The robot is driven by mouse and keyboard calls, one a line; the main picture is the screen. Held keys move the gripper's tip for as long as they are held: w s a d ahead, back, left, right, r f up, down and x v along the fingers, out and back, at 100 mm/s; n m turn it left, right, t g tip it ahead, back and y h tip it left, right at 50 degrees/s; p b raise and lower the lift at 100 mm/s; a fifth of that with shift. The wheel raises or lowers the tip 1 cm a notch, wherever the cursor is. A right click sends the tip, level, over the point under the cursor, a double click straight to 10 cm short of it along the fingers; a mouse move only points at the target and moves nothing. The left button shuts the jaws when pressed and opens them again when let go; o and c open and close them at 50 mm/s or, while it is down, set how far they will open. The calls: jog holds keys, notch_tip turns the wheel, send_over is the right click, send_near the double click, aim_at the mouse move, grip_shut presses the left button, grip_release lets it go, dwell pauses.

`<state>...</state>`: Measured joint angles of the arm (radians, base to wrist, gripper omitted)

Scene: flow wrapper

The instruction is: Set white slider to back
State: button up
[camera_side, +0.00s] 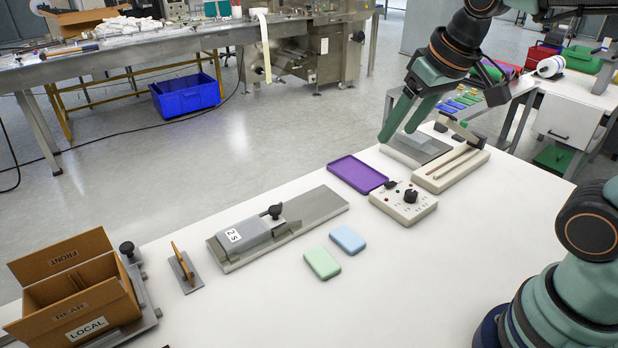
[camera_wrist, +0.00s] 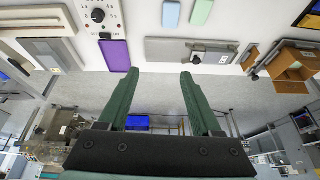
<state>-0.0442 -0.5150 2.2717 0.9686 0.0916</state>
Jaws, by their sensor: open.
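The box shows partly in the wrist view (camera_wrist: 40,20), cut by the top left edge. In the wrist view my gripper (camera_wrist: 158,74) points toward the table edge.
A cream control box with a black knob (camera_side: 404,203) and a purple tray (camera_side: 357,174) stand nearby. A grey slide marked 2S (camera_side: 240,236), blue (camera_side: 348,239) and green (camera_side: 321,263) blocks, and a cardboard box (camera_side: 75,295) lie further left. The front middle table is clear.

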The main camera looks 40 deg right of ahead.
jog(key=w+a+g, duration=0.1)
jog(key=w+a, duration=0.2)
jog(key=w, duration=0.4)
jog(key=m+g, duration=0.3)
jog(key=g, duration=0.1)
send_over(274, 208)
notch_tip(274, 208, down, 10)
notch_tip(274, 208, down, 12)
grip_shut()
jog(key=shift+r, duration=0.1)
dwell(0.7)
